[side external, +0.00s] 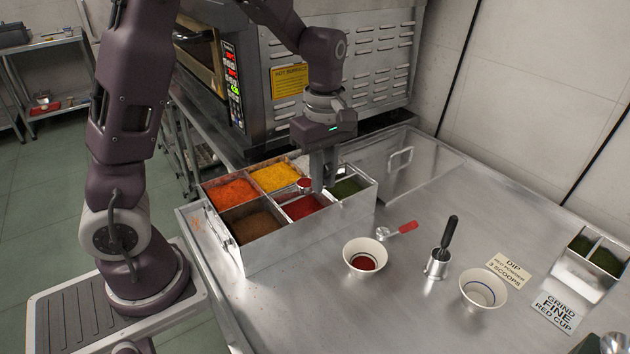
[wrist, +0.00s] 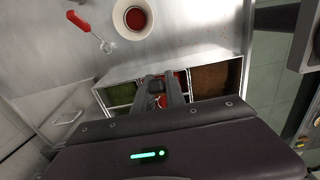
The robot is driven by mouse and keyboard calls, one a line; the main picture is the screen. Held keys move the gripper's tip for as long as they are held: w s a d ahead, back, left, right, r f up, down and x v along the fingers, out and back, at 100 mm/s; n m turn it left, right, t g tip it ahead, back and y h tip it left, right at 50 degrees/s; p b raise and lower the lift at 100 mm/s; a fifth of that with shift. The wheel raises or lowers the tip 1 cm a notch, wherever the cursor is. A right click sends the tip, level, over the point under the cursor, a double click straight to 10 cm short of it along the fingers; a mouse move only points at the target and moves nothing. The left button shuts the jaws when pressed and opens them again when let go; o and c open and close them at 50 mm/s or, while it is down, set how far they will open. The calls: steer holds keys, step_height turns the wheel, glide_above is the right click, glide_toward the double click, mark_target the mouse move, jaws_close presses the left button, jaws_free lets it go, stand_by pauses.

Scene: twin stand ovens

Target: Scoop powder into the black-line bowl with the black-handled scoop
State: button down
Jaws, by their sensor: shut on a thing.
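My gripper (side external: 322,182) is over the spice box (side external: 262,252), fingers pointing down near its red and green compartments. It is shut on a scoop, whose small round bowl (side external: 305,184) shows red beside the fingers. In the wrist view, red (wrist: 162,101) shows between the fingers. The red powder (side external: 302,206) fills a front compartment. A white bowl (side external: 349,251) with red powder inside stands in front of the box; a thin dark line seems to run inside it.
A red-handled scoop (side external: 400,230) lies behind the bowl. A metal cup (side external: 437,265) holds a black-handled tool (side external: 449,232). Another white bowl (side external: 484,303) has a blue line. Two signs (side external: 509,270) and a green-filled box (side external: 592,270) lie right. The oven (side external: 340,60) stands behind.

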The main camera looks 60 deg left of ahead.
steer(key=shift+w+d+f, duration=0.95)
steer(key=shift+d+f, duration=0.55)
steer(key=shift+d, duration=2.85)
steer(key=shift+w+d+f, duration=0.9)
steer(key=shift+d+f, duration=0.6)
steer(key=shift+d, duration=2.8)
steer(key=a+r+h, duration=0.1)
steer(key=a+h, duration=1.3)
steer(key=h, duration=0.4)
steer(key=shift+a+r+h, duration=0.25)
steer(key=shift+a+h, duration=0.05)
steer(key=shift+a, duration=0.05)
